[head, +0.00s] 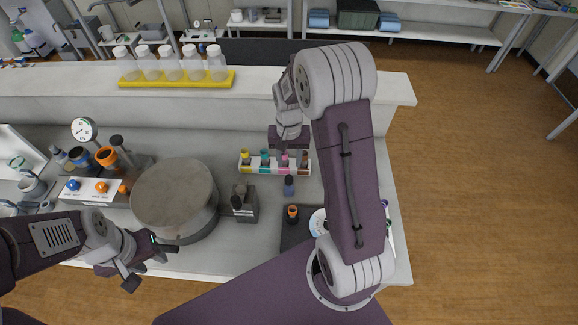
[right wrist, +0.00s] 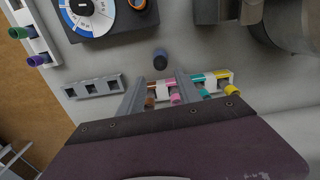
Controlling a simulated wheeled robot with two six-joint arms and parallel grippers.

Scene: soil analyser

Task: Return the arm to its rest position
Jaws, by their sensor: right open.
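My right arm (head: 345,180) reaches up and over the bench in the head view, with its elbow bent high. My right gripper (head: 289,148) points down by the white rack (head: 246,169) of colour-capped vials. In the right wrist view, my right gripper (right wrist: 160,80) is open, its two fingers apart. The brown (right wrist: 150,101) and pink (right wrist: 174,98) vials show between and beside the fingers, and I see no grip on them. My left gripper (head: 143,265) hangs at the front left of the bench, fingers apart and empty.
A dark blue-capped vial (head: 289,186) stands alone in front of the rack. A round grey drum (head: 175,195) and a knobbed panel (head: 95,188) are left. An empty grey rack (right wrist: 93,87) and a dial device (right wrist: 95,14) are near. Capped bottles (head: 171,66) stand on the back shelf.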

